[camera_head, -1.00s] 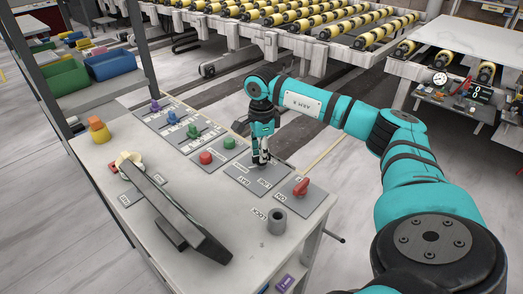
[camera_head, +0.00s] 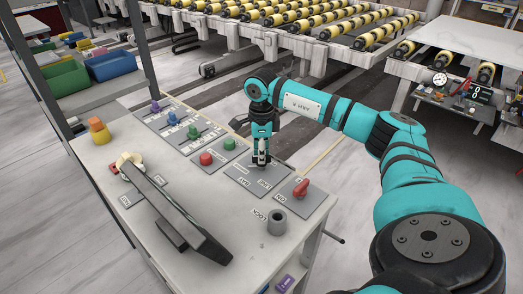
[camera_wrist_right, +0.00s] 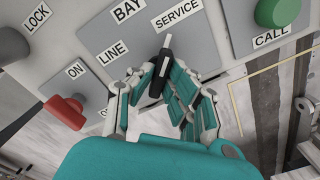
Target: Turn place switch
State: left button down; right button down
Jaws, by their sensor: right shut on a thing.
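The place switch (camera_wrist_right: 157,82) is a slim black knob with a white pointer end, on a grey plate labelled BAY, LINE and SERVICE in the right wrist view. Its white end points up and slightly right, toward the SERVICE label. My right gripper (camera_wrist_right: 160,88) has its fingers on both sides of the black part and is shut on it. In the head view my right gripper (camera_head: 262,162) points straight down onto the grey plate (camera_head: 243,177), and its fingers hide most of the switch. My left gripper is not in view.
A red switch (camera_head: 301,187) and a grey lock cylinder (camera_head: 277,221) are close on the near side. Green (camera_head: 229,143) and red (camera_head: 205,158) buttons are on the far-left side. Yellow-black rollers stand behind.

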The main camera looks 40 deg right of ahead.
jog(key=c, duration=1.3)
grip_release()
jog(key=shift+r, duration=0.1)
notch_tip(320, 180, up, 12)
jog(key=shift+f, duration=0.1)
